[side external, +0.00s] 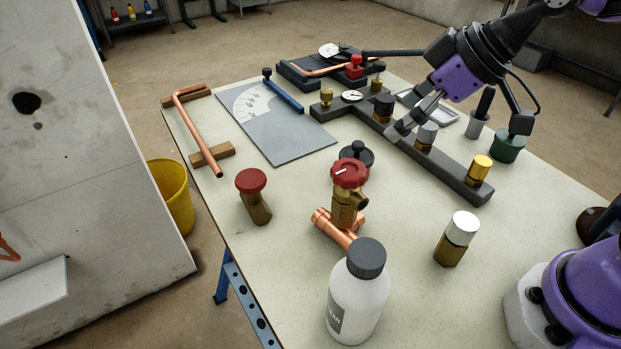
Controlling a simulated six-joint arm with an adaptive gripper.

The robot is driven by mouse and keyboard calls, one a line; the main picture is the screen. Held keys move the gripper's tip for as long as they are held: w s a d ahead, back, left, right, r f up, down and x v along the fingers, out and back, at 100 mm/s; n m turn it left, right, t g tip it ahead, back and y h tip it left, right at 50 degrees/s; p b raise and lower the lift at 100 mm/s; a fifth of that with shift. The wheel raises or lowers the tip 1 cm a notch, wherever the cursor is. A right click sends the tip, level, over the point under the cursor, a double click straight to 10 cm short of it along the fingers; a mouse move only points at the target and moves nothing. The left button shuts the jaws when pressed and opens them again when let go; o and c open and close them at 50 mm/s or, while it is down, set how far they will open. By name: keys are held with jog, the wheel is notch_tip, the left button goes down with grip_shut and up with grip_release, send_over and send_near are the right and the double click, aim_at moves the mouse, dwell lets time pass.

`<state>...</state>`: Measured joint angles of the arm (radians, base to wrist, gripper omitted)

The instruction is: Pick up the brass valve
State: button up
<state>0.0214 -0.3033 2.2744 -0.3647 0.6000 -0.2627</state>
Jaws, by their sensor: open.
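Several brass fittings that could be called a valve stand on the pale workbench (285,190). One brass valve (347,208) has a red handwheel (349,173) and stands upright by copper pipe pieces (334,229). A brass body with a plain red cap (251,181) leans at the left. A brass body with a white cap (457,240) stands at the right. My gripper (462,125) is open, its fingers spread above the back right of the bench, away from these three. One fingertip overlaps the dark manifold bar in the picture; contact cannot be told.
A white bottle with dark cap (359,300) stands in front of the handwheel valve. The dark manifold bar (455,178) with several capped fittings runs behind. A grey plate (270,135), bent copper pipe (196,132) and green-based object (508,148) lie around.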

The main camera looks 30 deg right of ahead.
jog(key=w+a+f+n+y, duration=0.3)
jog(key=w+a+n+y, duration=0.4)
jog(key=w+a+y, duration=0.4)
jog(key=h, duration=0.2)
send_near(257, 178)
jog(key=shift+g, duration=0.3)
jog(key=x, duration=0.4)
jog(key=shift+w+a, duration=0.15)
jog(key=shift+w, duration=0.25)
jog(key=x, duration=0.5)
jog(key=shift+s+a, duration=0.1)
jog(key=c, duration=1.5)
